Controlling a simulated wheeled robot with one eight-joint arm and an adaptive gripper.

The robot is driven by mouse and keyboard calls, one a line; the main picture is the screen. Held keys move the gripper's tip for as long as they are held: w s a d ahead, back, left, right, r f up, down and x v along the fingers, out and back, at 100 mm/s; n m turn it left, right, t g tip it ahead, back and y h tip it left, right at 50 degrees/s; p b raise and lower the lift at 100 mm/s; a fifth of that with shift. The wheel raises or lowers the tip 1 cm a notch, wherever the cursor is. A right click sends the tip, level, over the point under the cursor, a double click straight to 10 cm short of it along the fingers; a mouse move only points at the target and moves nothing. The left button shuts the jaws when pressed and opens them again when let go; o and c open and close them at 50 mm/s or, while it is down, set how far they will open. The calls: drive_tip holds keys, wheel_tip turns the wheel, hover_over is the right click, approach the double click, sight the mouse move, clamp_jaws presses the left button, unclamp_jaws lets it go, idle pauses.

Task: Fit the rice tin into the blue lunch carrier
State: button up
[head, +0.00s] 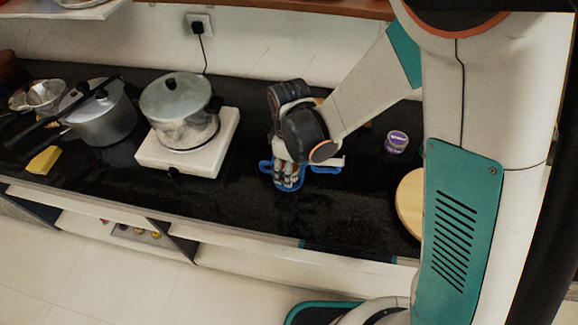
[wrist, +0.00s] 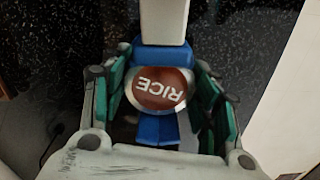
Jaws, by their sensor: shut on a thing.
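The rice tin (wrist: 160,88) has a brown lid marked RICE and a silvery rim. It sits between the green pads of my gripper (wrist: 158,72) in the wrist view, and my gripper is shut on it. The blue lunch carrier (wrist: 160,58) shows beyond and below the tin, with a white bar at its far side. In the head view, the carrier (head: 325,169) is on the black counter and my gripper (head: 288,182) points down over it. The tin's lower part is hidden, so I cannot tell how deep it sits in the carrier.
A lidded pot (head: 180,112) stands on a white stove (head: 212,152) to the left, with a pressure cooker (head: 102,115) and a yellow sponge (head: 42,160) beyond. A purple-lidded jar (head: 397,142) and a round wooden board (head: 411,203) are to the right. The counter's front is clear.

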drive_tip(key=shift+f, duration=0.15)
drive_tip(key=shift+f+b, duration=0.35)
drive_tip(key=shift+b, duration=0.15)
drive_tip(key=shift+f, duration=0.1)
drive_tip(key=o, duration=1.3)
drive_tip(key=o, duration=0.3)
